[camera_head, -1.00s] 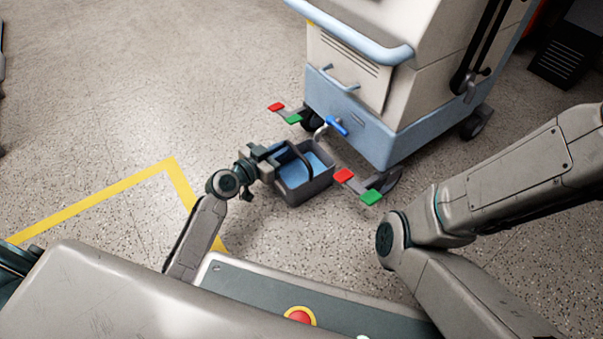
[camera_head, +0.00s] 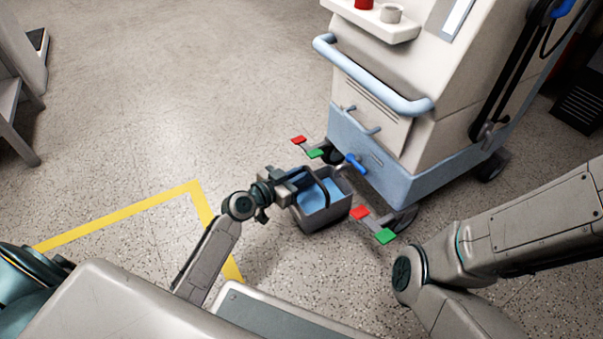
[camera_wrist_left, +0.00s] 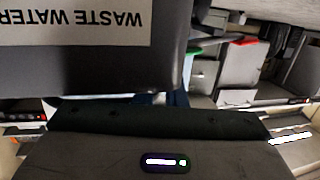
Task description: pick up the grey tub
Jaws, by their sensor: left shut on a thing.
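The grey tub (camera_head: 325,217) is open-topped, with blue liquid inside and a dark handle arching over it. It is near the front of the pump cart, close to the pedals. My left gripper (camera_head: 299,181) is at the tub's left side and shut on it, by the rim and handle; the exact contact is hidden. I cannot tell whether the tub's base touches the floor. In the left wrist view the tub (camera_wrist_left: 170,45) fills the upper left, with an upside-down "WASTE WATER" label. My right gripper is out of view.
The white and blue cart (camera_head: 375,150) stands just behind the tub. A blue-handled tap (camera_head: 356,163) and red and green pedals (camera_head: 372,223) are very close to it. Yellow tape (camera_head: 120,214) marks the floor at left, where there is free room.

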